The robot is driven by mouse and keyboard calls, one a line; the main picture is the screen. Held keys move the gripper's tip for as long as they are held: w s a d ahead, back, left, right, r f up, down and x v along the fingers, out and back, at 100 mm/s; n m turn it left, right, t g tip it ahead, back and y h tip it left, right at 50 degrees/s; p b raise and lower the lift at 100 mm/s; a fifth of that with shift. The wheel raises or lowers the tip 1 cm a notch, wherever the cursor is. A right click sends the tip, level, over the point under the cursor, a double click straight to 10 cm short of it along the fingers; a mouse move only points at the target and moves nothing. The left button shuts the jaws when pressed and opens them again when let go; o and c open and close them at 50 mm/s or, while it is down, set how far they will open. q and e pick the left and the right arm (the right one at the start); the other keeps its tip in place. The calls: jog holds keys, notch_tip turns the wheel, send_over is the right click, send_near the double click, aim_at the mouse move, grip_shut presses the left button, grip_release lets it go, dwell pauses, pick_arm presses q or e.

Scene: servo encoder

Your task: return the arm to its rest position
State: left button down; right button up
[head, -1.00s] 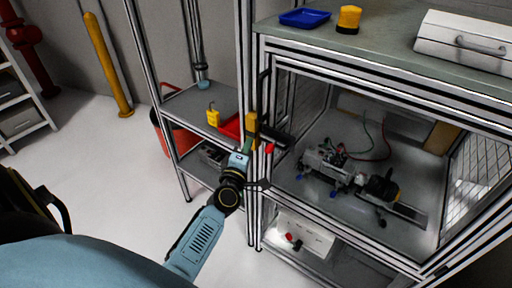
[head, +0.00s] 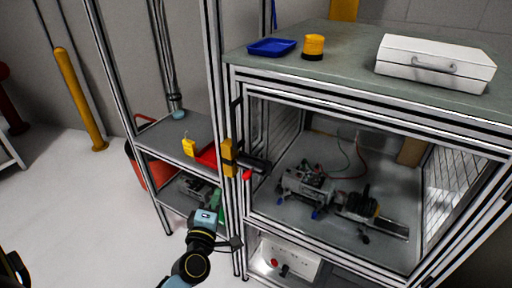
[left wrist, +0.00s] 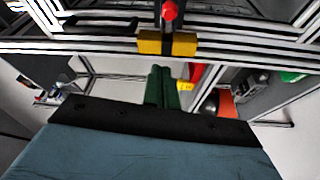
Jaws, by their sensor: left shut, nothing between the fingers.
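My left arm (head: 196,255) reaches up from the bottom of the head view, in front of the frame's left post. My left gripper (head: 217,200) has green fingers, which are shut and empty. They are below and left of a yellow-and-black switch block (head: 229,158) with a red tip on the frame post. In the left wrist view the green fingers (left wrist: 162,84) lie together, pointing toward the frame, apparently apart from the yellow block (left wrist: 168,43). My right gripper is not in view.
An aluminium-framed enclosure (head: 365,116) holds a motor rig (head: 304,186). A blue tray (head: 271,47), a yellow-and-black beacon (head: 313,46) and a white case (head: 435,62) stand on top. Side shelves (head: 165,138) hold a yellow padlock (head: 189,147).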

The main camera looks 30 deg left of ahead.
pick_arm(q)
jog(key=s+d+f+m+g+h, duration=0.2)
jog(key=s+d+f+m+g, duration=0.15)
jog(key=f, duration=0.75)
jog(key=s+d+f+m+g+h, duration=0.2)
jog(key=s+d+f+m, duration=0.25)
jog(key=f, duration=0.55)
jog(key=s+d+f+m+g+h, duration=0.3)
jog(key=s+f+m, duration=0.2)
jog(key=f, duration=0.6)
jog(key=s+a+f+m+g, duration=0.1)
jog(key=s+f+m+g, duration=0.3)
jog(key=s, duration=0.9)
jog(key=s+a+f+m+g, duration=0.1)
jog(key=s+f+m+g, duration=0.3)
jog(key=s+f, duration=0.5)
jog(key=s+m, duration=0.1)
jog(key=s, duration=0.3)
jog(key=shift+y, duration=0.4)
jog(key=shift+w+f, duration=0.1)
